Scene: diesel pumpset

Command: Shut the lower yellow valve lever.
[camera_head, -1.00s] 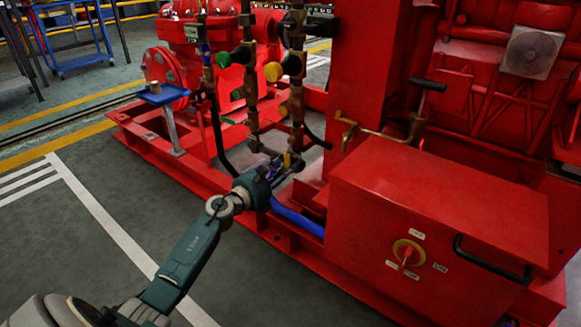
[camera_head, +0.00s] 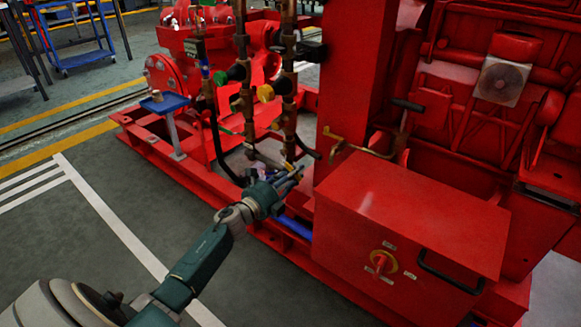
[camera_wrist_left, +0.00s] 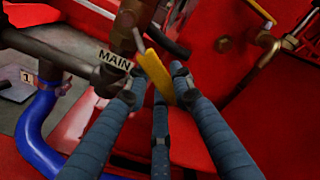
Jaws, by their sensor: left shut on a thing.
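In the left wrist view the yellow valve lever (camera_wrist_left: 154,72) slants down from the dark pipe fitting into the grasp of my left gripper (camera_wrist_left: 158,82). Its blue-grey fingers lie on both sides of the lever, and the gripper is shut on it. The lever's lower end is partly hidden between the fingers. A tag reading MAIN (camera_wrist_left: 115,60) is on the pipe beside it. In the head view my left gripper (camera_head: 291,177) is at the foot of the vertical pipes, where the lever is too small to tell clearly. My right gripper is not in view.
Vertical brass pipes (camera_head: 245,115) with green and yellow knobs (camera_head: 265,93) rise just behind the gripper. A red box (camera_head: 410,215) with a rotary switch stands to the right. A blue hose (camera_wrist_left: 35,130) runs at the left. Grey floor (camera_head: 110,270) is clear at the left.

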